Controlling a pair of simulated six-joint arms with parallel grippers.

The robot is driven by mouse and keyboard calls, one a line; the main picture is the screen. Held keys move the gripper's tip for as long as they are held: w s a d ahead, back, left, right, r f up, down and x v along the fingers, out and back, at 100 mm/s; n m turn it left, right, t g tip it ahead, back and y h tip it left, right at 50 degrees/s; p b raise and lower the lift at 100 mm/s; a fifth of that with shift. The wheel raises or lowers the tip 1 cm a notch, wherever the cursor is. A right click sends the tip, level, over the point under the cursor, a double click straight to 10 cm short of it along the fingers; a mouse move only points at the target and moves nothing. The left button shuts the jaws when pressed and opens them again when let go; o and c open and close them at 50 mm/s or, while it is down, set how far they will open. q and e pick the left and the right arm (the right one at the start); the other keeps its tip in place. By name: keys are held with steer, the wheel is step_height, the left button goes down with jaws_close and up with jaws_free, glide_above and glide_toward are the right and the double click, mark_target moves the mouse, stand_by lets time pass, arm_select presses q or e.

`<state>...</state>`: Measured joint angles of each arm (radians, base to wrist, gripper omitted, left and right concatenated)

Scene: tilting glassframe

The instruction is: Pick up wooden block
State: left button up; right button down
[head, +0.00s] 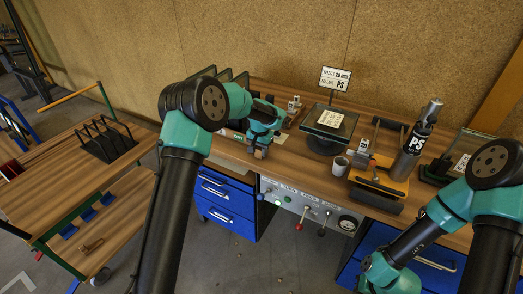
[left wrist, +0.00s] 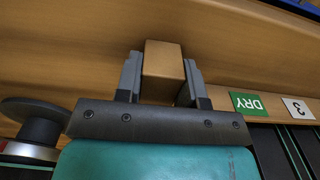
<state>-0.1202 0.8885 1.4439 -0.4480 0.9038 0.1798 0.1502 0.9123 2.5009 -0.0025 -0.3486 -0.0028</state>
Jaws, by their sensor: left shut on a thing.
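The wooden block (left wrist: 163,62) is a light brown block between the two fingers of my left gripper (left wrist: 160,82) in the left wrist view. The fingers press on its two sides, so the gripper is shut on it. In the head view my left gripper (head: 258,153) is over the front edge of the workbench, and the block is too small and covered to make out clearly. My right arm shows at the lower right, but its gripper is outside the frame.
Blue drawers (head: 226,200) sit below. A green DRY label (left wrist: 247,103) lies near the block.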

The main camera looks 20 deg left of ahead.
arm_select(q)
steer(key=shift+r, duration=0.15)
steer(key=shift+r, duration=1.5)
steer(key=shift+s+d+r, duration=0.1)
steer(key=shift+s+r, duration=0.05)
steer(key=shift+s, duration=0.1)
steer(key=s+d+r, duration=0.1)
steer(key=s+d, duration=0.3)
steer(key=s, duration=1.1)
steer(key=shift+d+r, duration=0.15)
steer(key=shift+r, duration=0.05)
